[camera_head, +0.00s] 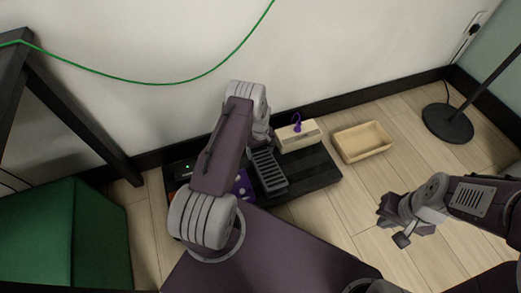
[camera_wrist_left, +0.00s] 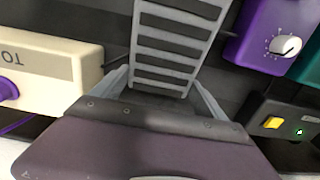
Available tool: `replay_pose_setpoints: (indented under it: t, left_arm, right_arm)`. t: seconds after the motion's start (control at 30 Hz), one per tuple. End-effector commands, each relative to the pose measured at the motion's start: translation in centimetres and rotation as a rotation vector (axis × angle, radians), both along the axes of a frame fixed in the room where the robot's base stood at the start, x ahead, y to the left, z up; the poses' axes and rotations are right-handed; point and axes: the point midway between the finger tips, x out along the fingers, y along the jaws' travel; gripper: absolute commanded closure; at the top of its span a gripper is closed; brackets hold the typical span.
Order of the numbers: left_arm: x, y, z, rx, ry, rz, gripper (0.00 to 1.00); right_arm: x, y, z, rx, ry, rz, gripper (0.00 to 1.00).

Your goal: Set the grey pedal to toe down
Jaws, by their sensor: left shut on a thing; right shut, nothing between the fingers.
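The grey pedal (camera_head: 268,170) has a ribbed tread and sits on a black board (camera_head: 318,172) on the floor. My left gripper (camera_head: 262,140) reaches down at its far end, partly hidden by my own arm. In the left wrist view the pedal (camera_wrist_left: 172,48) runs between the two fingers of my left gripper (camera_wrist_left: 162,95), which are shut on its end. I cannot tell its exact tilt. My right gripper (camera_head: 392,220) is shut and empty, above the floor at the right.
A cream box (camera_head: 298,135) with a purple hook-shaped part stands right of the pedal. A purple unit (camera_head: 243,185) with a knob is close on its left. A wooden tray (camera_head: 362,142) lies right of the board. A green box (camera_head: 70,235) stands left.

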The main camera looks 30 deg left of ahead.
Motion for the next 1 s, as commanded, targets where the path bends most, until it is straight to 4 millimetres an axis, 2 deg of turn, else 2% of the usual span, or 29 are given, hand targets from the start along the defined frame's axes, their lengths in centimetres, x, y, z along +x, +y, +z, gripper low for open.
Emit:
replay_pose_setpoints:
  t: [0.03,0.07,0.1,0.37,0.53,0.8,0.9,1.0]
  left_arm:
    - [0.7,0.6,0.1,0.01,-0.023,-0.001,0.11]
    - [0.7,0.6,0.1,0.01,-0.023,0.0,0.03]
    - [0.6,0.6,0.1,0.009,-0.021,0.0,0.0]
    - [0.5,0.4,0.4,0.007,-0.016,0.0,0.0]
    - [0.5,0.4,2.8,0.006,-0.016,0.0,0.0]
    - [0.4,0.6,8.7,0.007,-0.018,0.001,0.0]
    - [0.5,0.6,9.4,0.008,-0.019,0.002,0.0]
    - [0.4,0.6,9.2,0.007,-0.018,0.001,0.0]
  right_arm:
    - [0.0,0.0,-0.1,0.0,0.0,0.0,1.0]
    - [0.0,0.0,-0.1,0.0,0.0,0.0,1.0]
    - [0.0,0.0,-0.1,0.0,0.0,0.0,1.0]
    - [0.0,0.0,0.2,0.0,0.0,0.0,1.0]
    - [0.0,0.0,2.1,0.0,0.0,0.0,1.0]
    - [0.0,0.0,6.6,0.0,0.0,0.0,1.0]
    - [0.0,0.0,6.9,0.0,0.0,0.0,1.0]
    - [0.0,0.0,6.7,0.0,0.0,0.0,1.0]
